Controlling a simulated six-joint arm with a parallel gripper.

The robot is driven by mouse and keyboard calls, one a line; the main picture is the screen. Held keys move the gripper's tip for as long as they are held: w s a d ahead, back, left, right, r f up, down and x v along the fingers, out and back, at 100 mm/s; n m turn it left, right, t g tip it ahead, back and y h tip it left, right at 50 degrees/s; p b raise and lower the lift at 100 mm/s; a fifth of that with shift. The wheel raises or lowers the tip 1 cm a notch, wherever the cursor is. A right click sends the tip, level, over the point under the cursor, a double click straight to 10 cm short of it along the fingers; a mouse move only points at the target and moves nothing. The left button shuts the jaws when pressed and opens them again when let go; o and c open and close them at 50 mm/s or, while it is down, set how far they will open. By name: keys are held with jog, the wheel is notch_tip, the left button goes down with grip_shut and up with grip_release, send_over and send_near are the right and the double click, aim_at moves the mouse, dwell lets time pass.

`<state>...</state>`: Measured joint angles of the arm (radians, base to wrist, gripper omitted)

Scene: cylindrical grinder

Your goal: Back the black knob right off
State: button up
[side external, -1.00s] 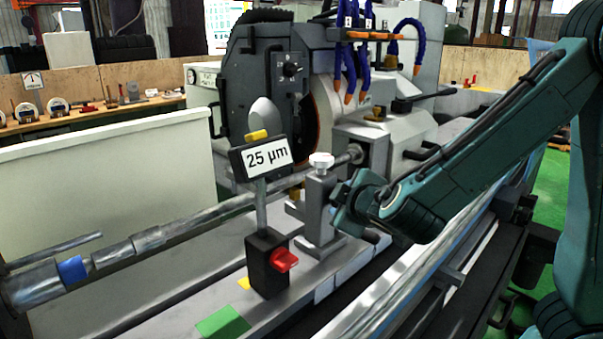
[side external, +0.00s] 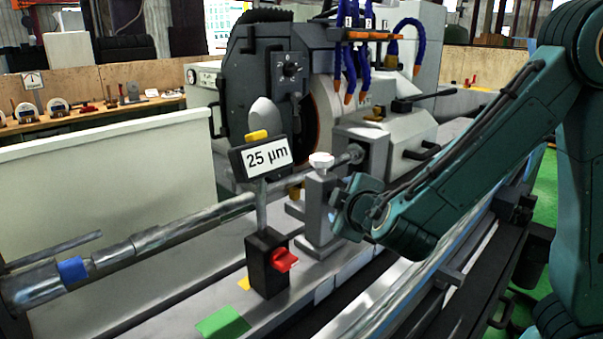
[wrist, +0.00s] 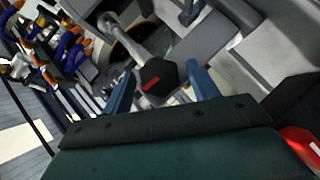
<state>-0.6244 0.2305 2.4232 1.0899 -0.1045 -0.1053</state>
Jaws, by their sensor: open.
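The black knob (wrist: 160,72) is six-sided with a red bar on its face, and it shows in the wrist view. My gripper (wrist: 162,80) is open, with one blue finger on each side of the knob in that view. Gaps show between the fingers and the knob. In the side external view my gripper (side external: 338,212) is beside the grey steady-rest post (side external: 318,205), on its right. The black knob cannot be made out there. A white knob (side external: 321,160) tops the post.
The grinding wheel housing (side external: 250,95) is at the back.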

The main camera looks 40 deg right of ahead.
jog(key=v, duration=0.7)
dwell(0.6)
jog(key=shift+d, duration=0.1)
jog(key=s+d+f+m+g+y, duration=0.2)
jog(key=s+d+m+g+y, duration=0.1)
jog(key=s+d+m+g, duration=0.25)
jog(key=s+a+r+y, duration=0.1)
jog(key=s+r+y, duration=0.2)
jog(key=s, duration=0.8)
jog(key=shift+s+a+r+y, duration=0.15)
jog(key=shift+s+r+y, duration=0.15)
jog(key=shift+y, duration=0.7)
